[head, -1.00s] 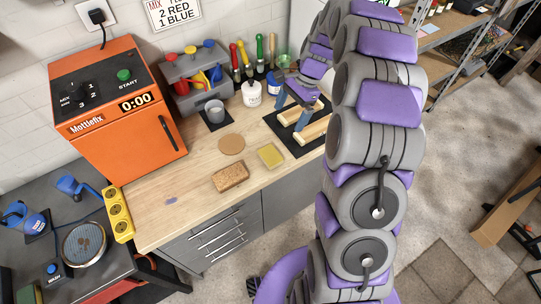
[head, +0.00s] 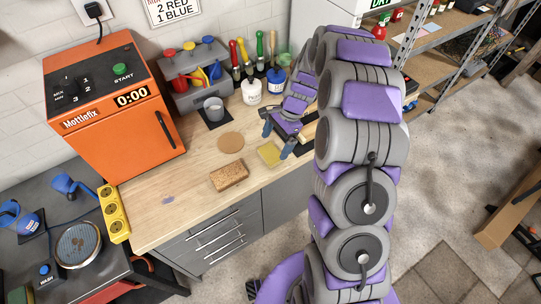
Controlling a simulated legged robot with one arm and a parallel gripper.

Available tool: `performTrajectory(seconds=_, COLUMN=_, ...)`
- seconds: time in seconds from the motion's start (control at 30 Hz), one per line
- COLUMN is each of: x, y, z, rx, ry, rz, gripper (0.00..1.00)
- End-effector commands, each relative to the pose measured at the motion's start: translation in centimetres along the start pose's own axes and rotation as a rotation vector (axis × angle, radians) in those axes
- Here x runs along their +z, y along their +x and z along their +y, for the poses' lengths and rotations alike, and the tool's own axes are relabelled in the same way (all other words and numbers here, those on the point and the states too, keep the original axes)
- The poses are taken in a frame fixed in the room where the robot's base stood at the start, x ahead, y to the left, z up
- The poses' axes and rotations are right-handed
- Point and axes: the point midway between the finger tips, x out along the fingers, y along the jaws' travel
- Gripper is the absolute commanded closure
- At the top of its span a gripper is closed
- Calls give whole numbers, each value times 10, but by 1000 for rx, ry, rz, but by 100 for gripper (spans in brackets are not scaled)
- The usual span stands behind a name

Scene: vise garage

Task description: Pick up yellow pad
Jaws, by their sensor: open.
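A flat yellow pad (head: 268,153) lies on the wooden workbench (head: 185,196), right of a round cork disc and near the front edge. My gripper (head: 275,142) is open and empty. Its two blue-grey fingers point down around the pad, one toward the upper left and one at its right side. I cannot tell how high the fingertips are above the bench. The pad is partly hidden on its right by a finger.
A cork block (head: 229,176) and a round cork disc (head: 231,142) lie left of the pad. A grey cup (head: 214,109), white jar (head: 251,92) and blue jar (head: 276,82) stand behind. A black tray (head: 311,132) is partly hidden by my arm. An orange oven (head: 112,110) stands left.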

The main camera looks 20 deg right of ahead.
Motion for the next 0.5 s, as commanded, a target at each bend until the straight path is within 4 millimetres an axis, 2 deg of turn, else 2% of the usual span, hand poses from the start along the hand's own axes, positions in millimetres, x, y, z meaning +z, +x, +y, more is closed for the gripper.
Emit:
performTrajectory(seconds=0.1, x=-2, y=20, z=-1, rx=2, ry=0, rz=-1, gripper=0)
performTrajectory(seconds=0.23, x=-2, y=38, z=-1, rx=2, ry=0, rz=-1, gripper=0)
performTrajectory(seconds=0.5, x=-2, y=42, z=-1, rx=0, ry=0, rz=1, gripper=0)
